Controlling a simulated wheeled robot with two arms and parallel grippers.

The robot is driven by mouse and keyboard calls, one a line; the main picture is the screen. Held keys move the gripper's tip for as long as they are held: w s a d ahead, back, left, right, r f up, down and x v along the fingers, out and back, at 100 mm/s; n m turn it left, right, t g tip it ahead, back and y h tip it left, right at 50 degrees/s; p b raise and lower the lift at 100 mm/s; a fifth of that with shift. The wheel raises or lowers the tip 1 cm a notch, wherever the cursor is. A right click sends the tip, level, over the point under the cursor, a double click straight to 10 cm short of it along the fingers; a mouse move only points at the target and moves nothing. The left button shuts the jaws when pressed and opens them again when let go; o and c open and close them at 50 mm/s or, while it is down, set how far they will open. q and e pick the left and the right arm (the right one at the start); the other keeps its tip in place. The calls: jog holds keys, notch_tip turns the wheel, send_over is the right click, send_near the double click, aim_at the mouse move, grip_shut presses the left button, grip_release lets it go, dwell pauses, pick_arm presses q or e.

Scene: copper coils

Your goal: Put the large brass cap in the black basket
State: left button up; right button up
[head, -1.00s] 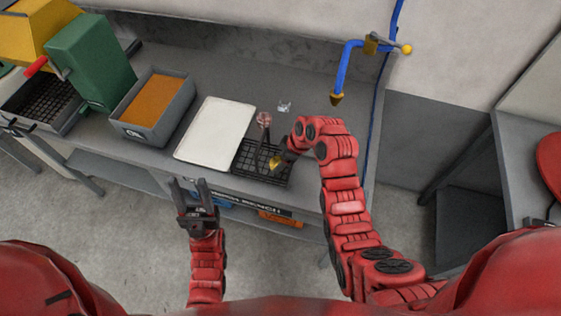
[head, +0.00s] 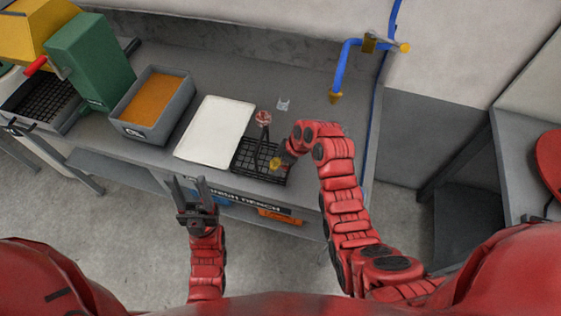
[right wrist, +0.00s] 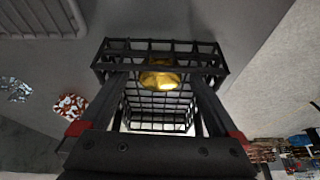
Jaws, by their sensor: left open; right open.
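The large brass cap (head: 275,163) shows gold at the right part of the black wire basket (head: 245,152), on the bench's front edge. In the right wrist view the cap (right wrist: 160,80) lies between my open fingers, against the basket's grid (right wrist: 115,45). I cannot tell whether it rests in the basket or is still above its floor. My right gripper (head: 281,158) is open and reaches down at the basket; its fingers are mostly hidden in the head view. My left gripper (head: 190,190) is open and empty, in front of the bench.
A white tray (head: 213,132) lies left of the basket, then a grey bin (head: 128,128) with orange contents. A small reddish item (head: 263,118) and a clear or silvery piece (head: 283,105) are behind the basket. A blue pipe (head: 343,65) stands at the back right.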

jog(key=shift+r, duration=0.1)
jog(key=shift+r+p, duration=0.25)
jog(key=shift+p, duration=0.2)
jog(key=b+v, duration=0.2)
jog(key=v, duration=0.3)
jog(key=shift+w+d+r+b, duration=0.1)
jog(key=shift+d+r+b, duration=0.15)
jog(key=shift+b, duration=0.05)
jog(key=p+v, duration=0.4)
jog(key=v, duration=0.2)
jog(key=shift+p, duration=0.4)
